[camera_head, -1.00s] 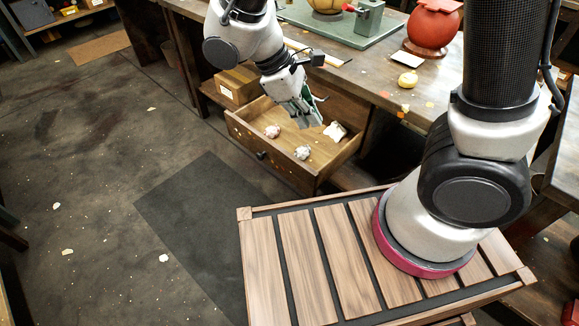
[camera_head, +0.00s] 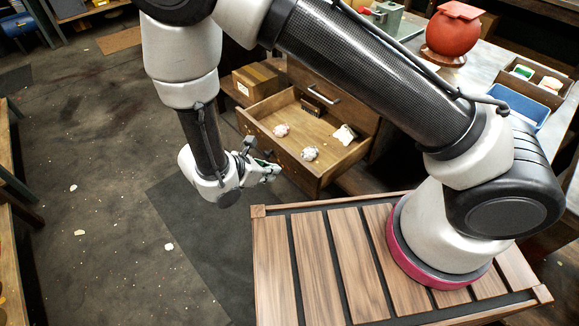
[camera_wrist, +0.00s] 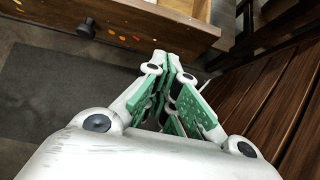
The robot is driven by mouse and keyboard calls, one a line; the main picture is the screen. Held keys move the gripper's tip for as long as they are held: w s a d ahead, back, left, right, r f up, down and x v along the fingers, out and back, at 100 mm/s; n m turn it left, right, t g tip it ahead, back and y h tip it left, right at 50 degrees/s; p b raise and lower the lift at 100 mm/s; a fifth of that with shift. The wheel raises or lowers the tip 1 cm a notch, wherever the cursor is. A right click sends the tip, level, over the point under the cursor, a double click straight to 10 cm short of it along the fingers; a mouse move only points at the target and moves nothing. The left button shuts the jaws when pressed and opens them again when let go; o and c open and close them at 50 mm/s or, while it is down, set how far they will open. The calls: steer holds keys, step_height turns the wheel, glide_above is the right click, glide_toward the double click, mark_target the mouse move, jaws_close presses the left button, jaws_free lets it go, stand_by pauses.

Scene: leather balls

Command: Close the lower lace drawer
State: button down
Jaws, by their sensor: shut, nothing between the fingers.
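The lower lace drawer (camera_head: 330,166) is pulled out from the wooden bench in the head view.
Above the open drawer, a closed drawer with a metal handle (camera_head: 320,94) is set in the bench. A cardboard box (camera_head: 255,82) stands to the left of the drawer. My slatted deck is close on the right. A dark mat (camera_head: 205,240) covers floor in front.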

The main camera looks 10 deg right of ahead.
mark_target(298, 168)
steer(key=shift+w+d+f, duration=0.5)
steer(key=shift+w+d, duration=0.15)
steer(key=shift+d, duration=0.35)
steer(key=shift+w+d+f, duration=0.55)
steer(key=shift+w+d, duration=0.15)
steer(key=shift+d, duration=0.3)
steer(key=shift+w+d+f, duration=0.5)
steer(key=shift+w+d, duration=0.15)
steer(key=shift+d, duration=0.35)
